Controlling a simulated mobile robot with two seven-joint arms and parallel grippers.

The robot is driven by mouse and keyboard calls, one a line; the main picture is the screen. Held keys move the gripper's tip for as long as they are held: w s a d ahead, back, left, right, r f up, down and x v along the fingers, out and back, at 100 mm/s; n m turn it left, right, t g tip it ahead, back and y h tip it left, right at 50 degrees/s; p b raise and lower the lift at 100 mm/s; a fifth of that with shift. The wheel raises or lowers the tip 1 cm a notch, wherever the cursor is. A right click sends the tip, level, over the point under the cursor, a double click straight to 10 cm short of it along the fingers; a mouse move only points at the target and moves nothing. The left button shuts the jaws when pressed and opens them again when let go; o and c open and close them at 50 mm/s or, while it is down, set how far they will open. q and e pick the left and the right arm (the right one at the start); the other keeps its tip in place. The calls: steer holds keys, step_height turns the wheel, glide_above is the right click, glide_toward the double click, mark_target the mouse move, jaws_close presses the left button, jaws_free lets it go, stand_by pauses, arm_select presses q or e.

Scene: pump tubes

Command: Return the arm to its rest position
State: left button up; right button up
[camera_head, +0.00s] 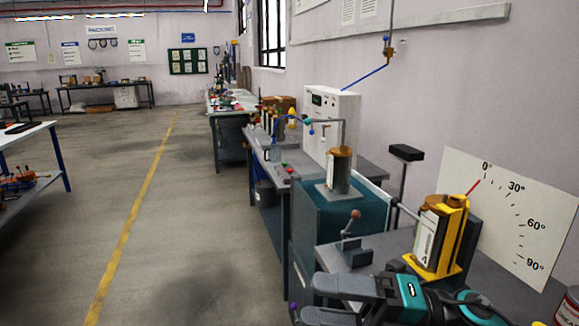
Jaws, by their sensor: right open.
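My right gripper (312,298) is at the bottom of the head view, with its two grey fingers apart and nothing between them. Its arm comes in from the bottom right. A brown-and-white cylinder (428,238) stands in a yellow bracket (449,262) on that bench, above my right arm and apart from the fingers. My left gripper is not in view.
An angle board (513,218) with a red pointer stands behind the bracket. Another cylinder (340,170) stands on a teal box (345,215), near a white control box (331,122). A can (567,307) is at the lower right. Open floor (200,215) lies left of the benches.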

steer(key=w+d+f+m+t+h, duration=0.2)
steer(key=d+f+m+t+h, duration=0.35)
steer(key=m, duration=0.75)
steer(key=w+d+f+m+t+h, duration=0.25)
steer(key=f+m+t+h, duration=0.45)
steer(key=f+m+t, duration=0.5)
steer(key=s+d+f+m+g+h, duration=0.2)
steer(key=s+f+m+g, duration=0.2)
steer(key=s+f+m, duration=0.1)
steer(key=s+d+f+m+g+h, duration=0.2)
steer(key=s+f+m+g+h, duration=0.1)
steer(key=s+f+m, duration=0.2)
step_height(320, 180, down, 4)
steer(key=s, duration=0.2)
steer(key=shift+s+d+f+g+p, duration=0.15)
steer(key=shift+s+d+g+p, duration=0.15)
steer(key=shift+s+g+p, duration=0.1)
steer(key=shift+h, duration=0.25)
